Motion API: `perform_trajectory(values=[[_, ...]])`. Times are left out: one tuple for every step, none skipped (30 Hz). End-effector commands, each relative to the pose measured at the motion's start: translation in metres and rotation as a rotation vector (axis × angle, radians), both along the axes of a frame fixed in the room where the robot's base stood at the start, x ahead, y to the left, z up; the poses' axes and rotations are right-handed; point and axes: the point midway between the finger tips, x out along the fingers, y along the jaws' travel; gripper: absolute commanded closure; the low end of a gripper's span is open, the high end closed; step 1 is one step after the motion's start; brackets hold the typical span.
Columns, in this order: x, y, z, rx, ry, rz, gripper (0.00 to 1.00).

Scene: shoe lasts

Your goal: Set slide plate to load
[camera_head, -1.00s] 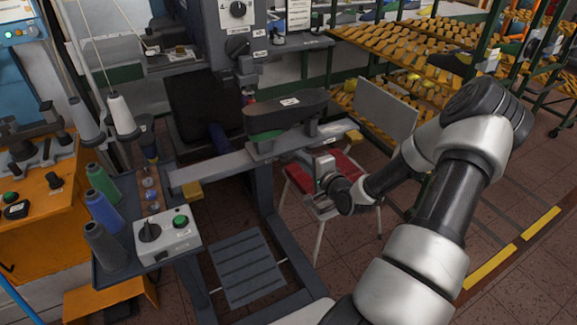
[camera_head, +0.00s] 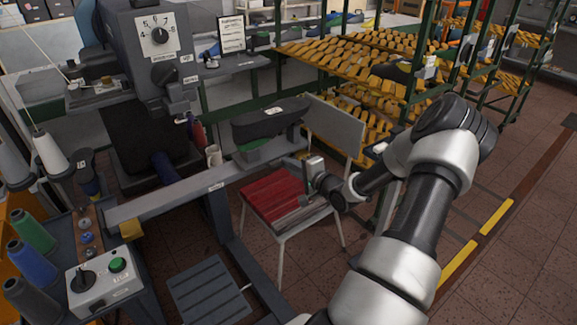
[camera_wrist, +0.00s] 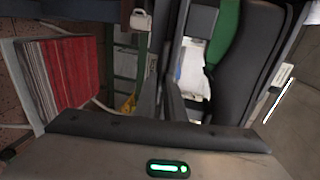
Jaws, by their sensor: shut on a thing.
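The slide plate carries a green block (camera_head: 262,151) and a dark shoe last (camera_head: 268,123) above the long grey rail (camera_head: 165,200). It sits toward the rail's right end, clear of the machine head. In the head view, my gripper (camera_head: 304,172) is at the right end of the slide assembly, below and right of the last. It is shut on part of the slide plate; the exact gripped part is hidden. The wrist view shows the dark last (camera_wrist: 245,65) and green block (camera_wrist: 223,35) beside my fingers (camera_wrist: 165,95). A small rail label is too small to read.
The sewing machine (camera_head: 155,45) stands at the left. A red-seated chair (camera_head: 275,195) is beneath and beside my gripper. A control box (camera_head: 103,283) and thread cones stand front left. Racks of lasts (camera_head: 350,60) fill the back. Floor at the right is clear.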

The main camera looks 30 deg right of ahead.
Motion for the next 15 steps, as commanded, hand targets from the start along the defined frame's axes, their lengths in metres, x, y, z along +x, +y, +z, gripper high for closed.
perform_trajectory(values=[[-0.0004, -0.0051, 0.0010, -0.003, -0.001, -0.009, 1.00], [-0.0004, -0.0053, 0.0010, -0.004, -0.001, -0.008, 1.00], [-0.0005, -0.0056, 0.0011, -0.004, -0.001, -0.009, 1.00], [-0.0005, -0.0058, 0.0011, -0.004, -0.001, -0.009, 1.00], [-0.0006, -0.0060, 0.0011, -0.004, -0.001, -0.010, 1.00], [-0.0005, -0.0063, 0.0012, -0.004, -0.002, -0.010, 1.00], [-0.0005, -0.0065, 0.0012, -0.004, -0.002, -0.011, 1.00], [-0.0006, -0.0067, 0.0013, -0.004, -0.002, -0.011, 1.00], [-0.0006, -0.0069, 0.0013, -0.004, -0.002, -0.011, 0.88], [-0.0006, -0.0069, 0.0013, -0.005, -0.002, -0.011, 0.82], [-0.0006, -0.0067, 0.0013, -0.005, -0.002, -0.011, 0.77], [-0.0006, -0.0062, 0.0012, -0.005, -0.002, -0.010, 0.72], [-0.0005, -0.0058, 0.0012, -0.004, -0.001, -0.009, 0.72], [-0.0005, -0.0054, 0.0011, -0.004, -0.001, -0.009, 0.72], [-0.0004, -0.0050, 0.0010, -0.004, -0.001, -0.008, 0.72]])
